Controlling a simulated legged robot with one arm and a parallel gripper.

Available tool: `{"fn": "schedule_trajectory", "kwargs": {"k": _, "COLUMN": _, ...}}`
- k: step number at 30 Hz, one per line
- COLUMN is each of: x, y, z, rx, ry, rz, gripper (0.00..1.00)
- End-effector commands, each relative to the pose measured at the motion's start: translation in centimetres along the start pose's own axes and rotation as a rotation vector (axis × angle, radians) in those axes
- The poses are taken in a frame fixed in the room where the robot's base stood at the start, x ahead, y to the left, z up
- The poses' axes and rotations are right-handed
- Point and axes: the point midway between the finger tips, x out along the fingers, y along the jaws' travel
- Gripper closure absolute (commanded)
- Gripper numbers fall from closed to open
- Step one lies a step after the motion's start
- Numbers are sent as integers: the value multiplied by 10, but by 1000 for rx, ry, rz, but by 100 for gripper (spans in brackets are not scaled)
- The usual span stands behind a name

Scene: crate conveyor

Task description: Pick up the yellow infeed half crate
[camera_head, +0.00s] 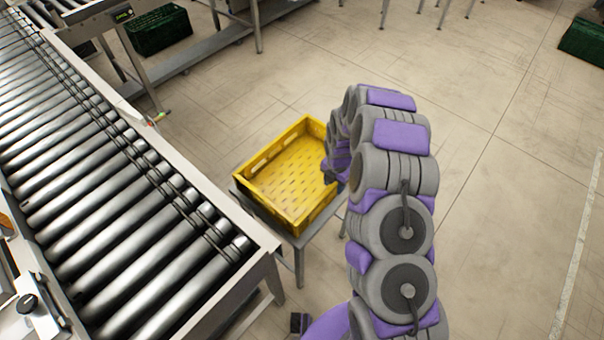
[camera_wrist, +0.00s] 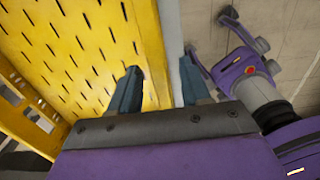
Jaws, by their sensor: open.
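The yellow half crate (camera_head: 262,160) is empty, with a slotted floor, and rests upright on a small grey stand (camera_head: 300,241) beside the conveyor's end. My gripper (camera_head: 335,172) is at the crate's right side in the head view, partly hidden by my arm. In the wrist view my gripper (camera_wrist: 160,88) is open, its two dark fingers apart. The crate's slotted floor (camera_wrist: 70,45) fills the left of that view. The crate's right wall (camera_wrist: 150,45) runs down toward the gap between the fingers. I cannot tell whether the fingers touch the wall.
A roller conveyor (camera_head: 120,190) runs along the left, its metal side rail close to the crate. Green crates lie on the floor at the back left (camera_head: 158,30) and far right (camera_head: 585,42). The floor right of my arm is clear.

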Motion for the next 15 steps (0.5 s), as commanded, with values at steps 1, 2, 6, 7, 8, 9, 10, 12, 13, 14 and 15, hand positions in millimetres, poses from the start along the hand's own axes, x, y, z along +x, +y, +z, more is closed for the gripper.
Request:
{"fn": "schedule_trajectory", "kwargs": {"k": 1, "x": 11, "y": 1, "z": -1, "rx": -1, "ry": 1, "rz": -2, "gripper": 53}}
{"fn": "schedule_trajectory", "kwargs": {"k": 2, "x": 15, "y": 0, "z": -1, "rx": -1, "ry": 1, "rz": -2, "gripper": 53}}
{"fn": "schedule_trajectory", "kwargs": {"k": 6, "x": 26, "y": 1, "z": 0, "rx": 0, "ry": -1, "rz": 1, "gripper": 53}}
{"fn": "schedule_trajectory", "kwargs": {"k": 7, "x": 26, "y": 1, "z": 0, "rx": 0, "ry": -1, "rz": 1, "gripper": 53}}
{"fn": "schedule_trajectory", "kwargs": {"k": 8, "x": 26, "y": 1, "z": 0, "rx": 0, "ry": -1, "rz": 2, "gripper": 53}}
{"fn": "schedule_trajectory", "kwargs": {"k": 9, "x": 26, "y": 1, "z": 0, "rx": 0, "ry": -1, "rz": 2, "gripper": 53}}
{"fn": "schedule_trajectory", "kwargs": {"k": 10, "x": 26, "y": 1, "z": 0, "rx": 0, "ry": -1, "rz": 2, "gripper": 53}}
{"fn": "schedule_trajectory", "kwargs": {"k": 12, "x": 26, "y": 1, "z": 0, "rx": 0, "ry": -1, "rz": 1, "gripper": 53}}
{"fn": "schedule_trajectory", "kwargs": {"k": 13, "x": 26, "y": 1, "z": 0, "rx": 0, "ry": -1, "rz": 1, "gripper": 56}}
{"fn": "schedule_trajectory", "kwargs": {"k": 14, "x": 26, "y": 1, "z": 0, "rx": 0, "ry": -1, "rz": 1, "gripper": 59}}
{"fn": "schedule_trajectory", "kwargs": {"k": 15, "x": 26, "y": 1, "z": 0, "rx": 0, "ry": -1, "rz": 1, "gripper": 63}}
